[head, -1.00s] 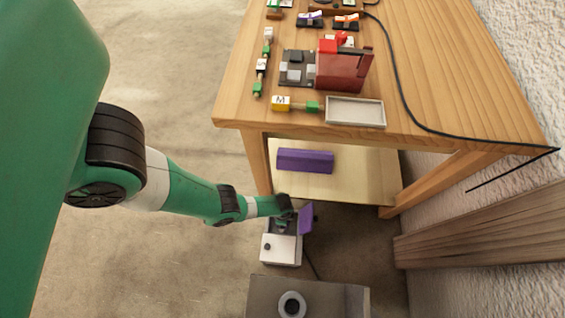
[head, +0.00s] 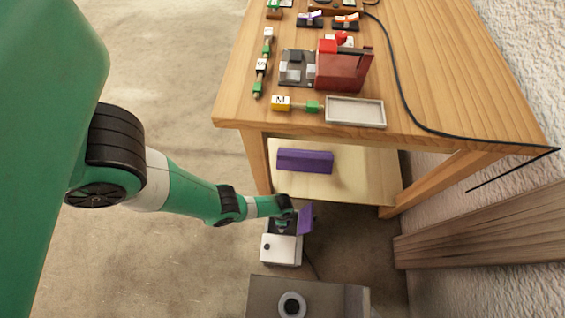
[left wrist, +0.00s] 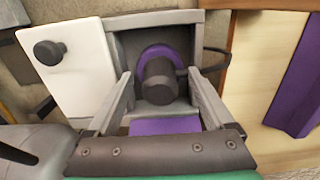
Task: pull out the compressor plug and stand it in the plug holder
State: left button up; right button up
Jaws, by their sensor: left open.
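The compressor is a white box with a dark knob (head: 281,249) on the floor below the table; its white face shows at left in the left wrist view (left wrist: 75,75). Its grey recess has an open purple flap (head: 306,219). In the left wrist view a dark round plug (left wrist: 158,82) sits in a purple ring (left wrist: 163,54) inside the recess. My left gripper (head: 285,211) is open at the recess, its fingers on either side of the plug with gaps visible. My right gripper is out of view. I cannot tell which thing is the plug holder.
A grey box with a round ring (head: 292,304) stands in front of the compressor. A purple block (head: 305,160) lies on the low shelf (head: 350,185). The table (head: 450,80) above carries several parts and a cable. A wooden beam (head: 480,225) runs along the right wall.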

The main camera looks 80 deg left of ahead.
pick_arm(q)
grip_shut()
dwell(0.3)
jog(key=shift+r, duration=0.15)
jog(key=shift+r+p, duration=2.9)
jog(key=shift+p, duration=0.05)
